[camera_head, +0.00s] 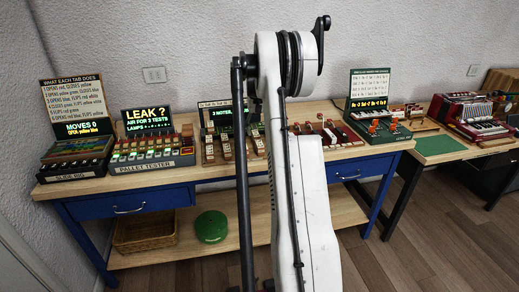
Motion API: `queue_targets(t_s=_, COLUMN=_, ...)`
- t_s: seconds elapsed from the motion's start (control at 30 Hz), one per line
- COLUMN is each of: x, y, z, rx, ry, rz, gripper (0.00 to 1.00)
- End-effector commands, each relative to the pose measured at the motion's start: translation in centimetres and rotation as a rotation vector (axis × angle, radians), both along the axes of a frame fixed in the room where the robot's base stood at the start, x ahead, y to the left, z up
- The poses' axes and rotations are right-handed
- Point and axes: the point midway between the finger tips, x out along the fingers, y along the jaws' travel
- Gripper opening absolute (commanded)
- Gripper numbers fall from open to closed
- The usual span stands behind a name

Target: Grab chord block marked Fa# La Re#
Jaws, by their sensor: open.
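I cannot read the marking Fa# La Re# on anything in view. Small wood-coloured blocks (208,149) stand on the bench in front of a dark green panel (217,117) whose lit display begins "3 NOTE". Another wooden block (258,143) stands just left of my arm. Which of these is the named chord block I cannot tell. My white arm with its black joint fills the middle of the view and hides part of the panel and the bench. My gripper does not show.
The wooden bench (200,177) has blue drawers. A slide rig (80,150) and pallet tester (150,150) stand at left. Red-brown pieces (328,136) and a green lit panel (368,100) stand right of my arm. A red accordion (468,110) is farther right. A green round object (211,226) sits on the lower shelf.

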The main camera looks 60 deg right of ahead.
Motion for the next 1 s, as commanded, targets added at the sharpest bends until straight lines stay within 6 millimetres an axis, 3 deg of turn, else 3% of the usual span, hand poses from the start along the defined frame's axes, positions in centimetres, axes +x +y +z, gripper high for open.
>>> queue_targets(t_s=0.13, x=0.0, y=0.0, z=-2.0, rx=0.000, ry=0.000, rz=0.000, gripper=0.48)
queue_targets(t_s=0.47, x=-0.2, y=-0.2, z=-3.9, rx=0.000, ry=0.000, rz=-0.001, gripper=0.48)
queue_targets(t_s=0.73, x=-0.6, y=-0.5, z=-7.4, rx=0.000, ry=0.000, rz=0.000, gripper=0.48)
queue_targets(t_s=1.0, x=-0.6, y=-0.5, z=-8.0, rx=0.000, ry=0.000, rz=0.000, gripper=0.48)
